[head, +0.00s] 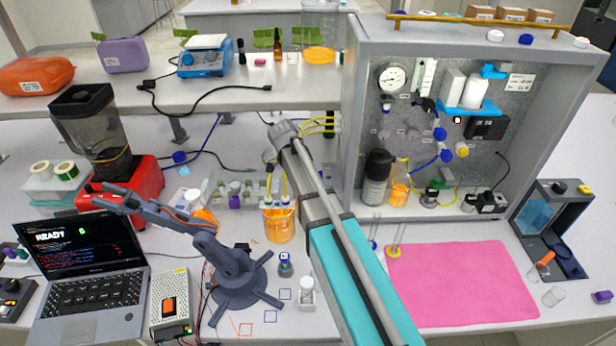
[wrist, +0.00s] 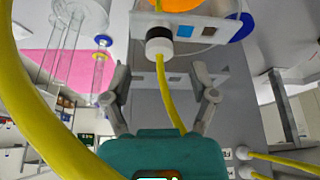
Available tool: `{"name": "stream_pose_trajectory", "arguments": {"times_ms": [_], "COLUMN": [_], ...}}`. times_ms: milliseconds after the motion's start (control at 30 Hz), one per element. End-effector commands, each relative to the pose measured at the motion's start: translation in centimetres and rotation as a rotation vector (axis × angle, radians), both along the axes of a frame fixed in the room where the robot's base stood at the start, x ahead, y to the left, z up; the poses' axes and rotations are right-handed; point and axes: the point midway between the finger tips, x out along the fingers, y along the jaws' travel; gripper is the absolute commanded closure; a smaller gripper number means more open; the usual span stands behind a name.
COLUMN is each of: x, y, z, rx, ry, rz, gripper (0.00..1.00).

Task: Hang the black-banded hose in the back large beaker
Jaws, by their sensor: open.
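In the wrist view my gripper (wrist: 162,72) is open, with one finger on each side of a yellow hose (wrist: 166,97). A white fitting with a black band (wrist: 158,44) sits on this hose, just beyond the fingertips. The fingers do not visibly close on the hose. In the head view the end of my arm is above and behind an orange-filled beaker (head: 279,226), with yellow hoses (head: 285,187) running down into it. More yellow hose loops (head: 318,125) show right of the wrist. My arm hides part of this area. I cannot tell which beaker is the back large one.
A grey cabinet (head: 350,110) with a gauge panel stands close on the right. The back shelf (head: 130,95) holds cases and a blue stirrer. A small grey-blue arm (head: 235,265) stands front left. Tall tubes (head: 395,240) stand by the pink mat (head: 460,285), which is mostly clear.

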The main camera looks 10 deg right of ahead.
Motion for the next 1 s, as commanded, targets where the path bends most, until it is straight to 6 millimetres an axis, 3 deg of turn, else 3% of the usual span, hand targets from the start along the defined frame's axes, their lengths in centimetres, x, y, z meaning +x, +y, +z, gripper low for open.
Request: {"name": "stream_pose_trajectory", "arguments": {"times_ms": [100, 1000], "x": [0.0, 0.0], "y": [0.0, -0.1], "z": [1.5, 8.6], "rx": [0.0, 0.0], "ry": [0.0, 0.0], "rz": [0.0, -0.002], "gripper": [0.25, 0.25]}}
